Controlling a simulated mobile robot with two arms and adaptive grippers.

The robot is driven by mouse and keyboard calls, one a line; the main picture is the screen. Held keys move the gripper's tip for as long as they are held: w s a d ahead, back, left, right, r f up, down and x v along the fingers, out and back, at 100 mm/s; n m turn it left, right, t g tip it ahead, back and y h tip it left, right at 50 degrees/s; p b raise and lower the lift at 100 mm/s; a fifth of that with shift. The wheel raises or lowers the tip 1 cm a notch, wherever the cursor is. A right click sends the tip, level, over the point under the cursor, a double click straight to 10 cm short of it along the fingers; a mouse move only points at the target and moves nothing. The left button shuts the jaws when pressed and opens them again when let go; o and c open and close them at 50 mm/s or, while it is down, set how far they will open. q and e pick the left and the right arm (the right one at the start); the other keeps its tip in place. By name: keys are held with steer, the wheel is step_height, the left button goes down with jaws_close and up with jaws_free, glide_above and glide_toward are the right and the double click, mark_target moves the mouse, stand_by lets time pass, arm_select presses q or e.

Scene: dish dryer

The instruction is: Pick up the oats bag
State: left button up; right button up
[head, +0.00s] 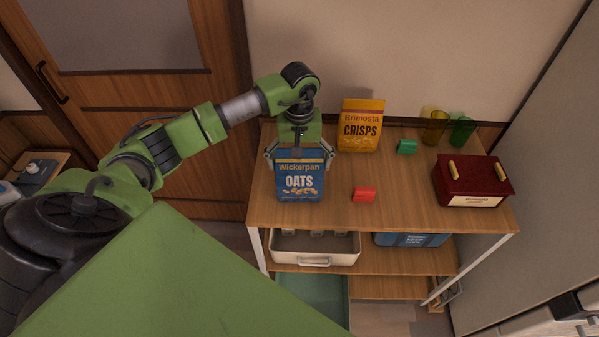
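The oats bag (300,182) is a blue bag marked "Wickerpan OATS", upright at the left front of the wooden table. My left gripper (300,160) is directly above it, pointing down, with its fingers spread at the left and right sides of the bag's top. The fingers look open around the bag; I cannot tell whether they touch it. My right gripper is not in view.
On the tabletop (400,210) are a yellow crisps bag (361,125), a red clip (364,194), a green clip (407,146), yellow (434,128) and green (461,130) cups and a dark red box (473,183). Shelves below hold a white bin (314,248) and blue box (411,240).

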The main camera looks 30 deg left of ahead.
arm_select(q)
steer(key=shift+s, duration=0.1)
steer(key=c, duration=1.3)
